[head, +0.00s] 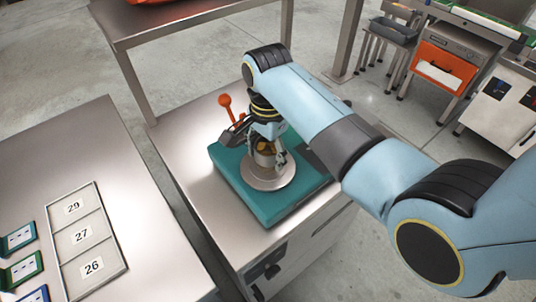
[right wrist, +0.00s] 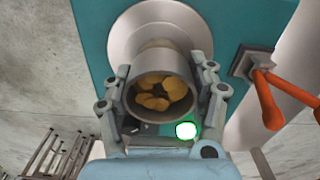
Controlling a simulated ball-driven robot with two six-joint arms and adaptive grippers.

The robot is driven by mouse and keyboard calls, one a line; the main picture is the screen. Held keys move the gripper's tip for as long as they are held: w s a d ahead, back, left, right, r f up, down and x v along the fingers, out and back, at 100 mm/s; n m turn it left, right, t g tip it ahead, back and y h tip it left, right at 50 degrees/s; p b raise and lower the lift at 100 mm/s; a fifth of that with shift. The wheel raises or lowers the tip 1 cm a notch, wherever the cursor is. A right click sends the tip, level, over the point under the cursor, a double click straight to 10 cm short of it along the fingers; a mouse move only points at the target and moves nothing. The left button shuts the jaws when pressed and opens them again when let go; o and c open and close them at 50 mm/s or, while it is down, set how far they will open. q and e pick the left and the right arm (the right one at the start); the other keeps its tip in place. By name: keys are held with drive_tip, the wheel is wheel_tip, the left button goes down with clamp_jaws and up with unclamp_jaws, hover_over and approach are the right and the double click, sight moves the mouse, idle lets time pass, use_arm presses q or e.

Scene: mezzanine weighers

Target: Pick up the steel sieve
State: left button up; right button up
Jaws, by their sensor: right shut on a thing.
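The steel sieve (right wrist: 160,62) is a grey cylinder with an open mouth, and yellow-brown pieces (right wrist: 160,92) lie inside it. My right gripper (head: 265,150) is shut on it, and in the right wrist view one finger lies on each side of its wall. It is over the round steel pan (head: 267,182) of a teal weigher (head: 235,172). I cannot tell whether its base touches the pan. In the head view the gripper hides much of the sieve. My left gripper is out of view.
An orange lever (head: 226,104) stands at the weigher's back left, close to my gripper. A steel table (head: 130,215) on the left holds a numbered tray (head: 58,215) and several small framed cards. A taller steel table (head: 190,12) stands behind. A green light (right wrist: 186,130) glows on the weigher.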

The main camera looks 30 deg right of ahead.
sight(270, 146)
drive_tip(key=shift+r, duration=0.1)
drive_tip(key=shift+w+r, duration=0.1)
drive_tip(key=shift+r, duration=0.5)
drive_tip(key=r, duration=0.2)
drive_tip(key=r+b, duration=0.1)
drive_tip(key=shift+d, duration=0.25)
drive_tip(key=s+d+r+b, duration=0.1)
drive_tip(key=s+d+r, duration=0.5)
drive_tip(key=d, duration=0.3)
drive_tip(key=shift+d+r, duration=0.2)
drive_tip(key=shift+r, duration=0.05)
